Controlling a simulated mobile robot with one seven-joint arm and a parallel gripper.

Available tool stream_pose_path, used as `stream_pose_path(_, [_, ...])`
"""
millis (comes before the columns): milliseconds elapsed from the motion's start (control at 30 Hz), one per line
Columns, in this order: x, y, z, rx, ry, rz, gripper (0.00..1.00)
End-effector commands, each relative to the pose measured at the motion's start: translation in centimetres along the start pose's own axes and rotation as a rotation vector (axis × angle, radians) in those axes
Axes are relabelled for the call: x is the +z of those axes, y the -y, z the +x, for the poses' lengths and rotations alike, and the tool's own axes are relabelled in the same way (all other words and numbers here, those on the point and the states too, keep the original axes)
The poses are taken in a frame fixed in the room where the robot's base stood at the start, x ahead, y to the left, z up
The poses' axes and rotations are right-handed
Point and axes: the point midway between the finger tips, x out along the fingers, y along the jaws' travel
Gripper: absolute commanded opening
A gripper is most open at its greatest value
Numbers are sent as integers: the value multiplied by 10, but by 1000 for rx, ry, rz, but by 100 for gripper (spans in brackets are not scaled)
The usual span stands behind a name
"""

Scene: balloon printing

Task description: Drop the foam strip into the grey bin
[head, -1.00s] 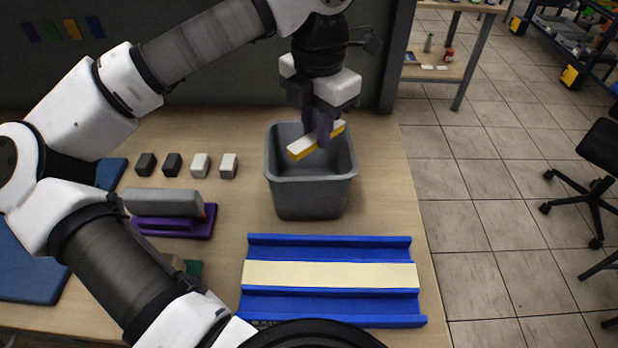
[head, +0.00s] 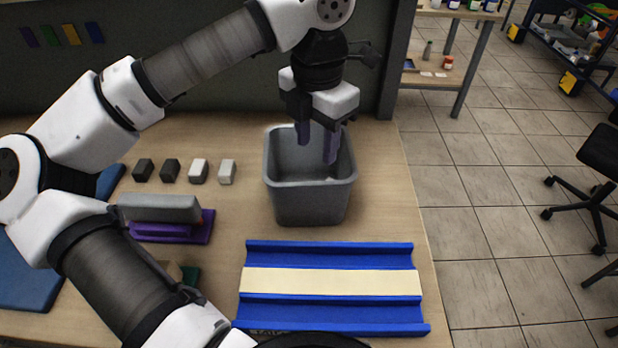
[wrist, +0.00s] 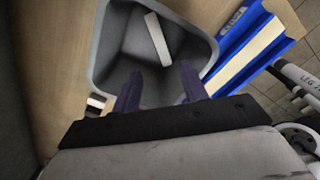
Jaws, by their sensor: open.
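The grey bin (head: 311,203) stands on the table, with its open top facing up. My gripper (head: 317,150) is over the bin's opening with its purple fingers spread apart and nothing between them. In the wrist view, the foam strip (wrist: 158,40) shows as a pale bar lying inside the grey bin (wrist: 100,65), leaning toward or lying near a wall. The wrist view also shows my gripper's two fingers (wrist: 160,92) apart at the bin's near side. In the head view the strip is hidden by the bin's front wall.
A blue fixture (head: 330,316) with a cream strip (head: 330,282) lies in front of the bin. To the left are several small dark and white blocks (head: 198,171) and a grey block on a purple holder (head: 175,232). Bare table lies around the bin.

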Motion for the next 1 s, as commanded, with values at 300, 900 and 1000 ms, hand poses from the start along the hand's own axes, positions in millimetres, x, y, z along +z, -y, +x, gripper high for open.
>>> stream_pose_path(300, [1, 0, -57, 4, 3, 0, 43])
stream_pose_path(900, [0, 0, -136, 1, 1, 0, 43])
stream_pose_path(1000, [0, 0, -136, 0, 1, 0, 43])
